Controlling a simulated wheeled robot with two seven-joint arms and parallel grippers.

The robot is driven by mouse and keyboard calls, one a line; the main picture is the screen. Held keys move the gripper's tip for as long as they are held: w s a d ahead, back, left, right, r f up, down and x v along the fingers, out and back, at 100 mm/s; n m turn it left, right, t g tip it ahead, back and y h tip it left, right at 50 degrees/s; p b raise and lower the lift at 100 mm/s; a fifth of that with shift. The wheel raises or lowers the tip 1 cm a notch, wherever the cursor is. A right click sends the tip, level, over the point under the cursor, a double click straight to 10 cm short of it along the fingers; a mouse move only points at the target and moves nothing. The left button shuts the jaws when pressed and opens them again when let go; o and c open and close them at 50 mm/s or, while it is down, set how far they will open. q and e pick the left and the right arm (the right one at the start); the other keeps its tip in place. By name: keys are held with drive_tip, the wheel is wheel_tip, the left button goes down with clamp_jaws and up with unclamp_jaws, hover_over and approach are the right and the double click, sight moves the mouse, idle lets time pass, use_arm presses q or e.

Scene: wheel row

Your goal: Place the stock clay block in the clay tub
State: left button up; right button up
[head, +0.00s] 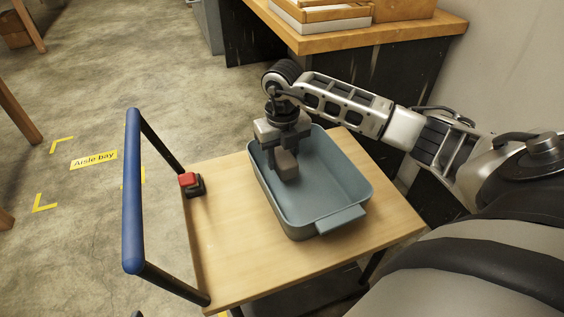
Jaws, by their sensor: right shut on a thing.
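The clay tub (336,172) is a blue-grey open tub with a handle at its near end, standing on a wooden cart top. My right gripper (281,152) reaches down over the tub's far left part and is shut on the stock clay block (287,167), a brownish-grey block. The block is inside the tub's outline, below the fingers. I cannot tell whether it touches the tub floor. My left gripper is not in view.
The wooden cart top (235,240) has free room left of the tub. A red button on a black base (190,183) sits at its left edge, near the blue push handle (133,190). A bench with boxes (345,40) stands behind. A yellow "Aisle bay" label (94,160) marks the floor.

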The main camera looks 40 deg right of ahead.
sight(282, 164)
drive_tip(key=shift+w+f, duration=0.2)
wheel_tip(282, 164, down, 3)
drive_tip(key=shift+w+d+f+b, duration=0.1)
drive_tip(key=shift+f+b, duration=0.05)
drive_tip(key=shift+b, duration=0.55)
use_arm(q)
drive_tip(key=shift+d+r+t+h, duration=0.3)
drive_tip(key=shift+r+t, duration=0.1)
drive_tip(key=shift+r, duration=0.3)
use_arm(e)
drive_tip(key=o, duration=1.2)
drive_tip(key=shift+f, duration=0.15)
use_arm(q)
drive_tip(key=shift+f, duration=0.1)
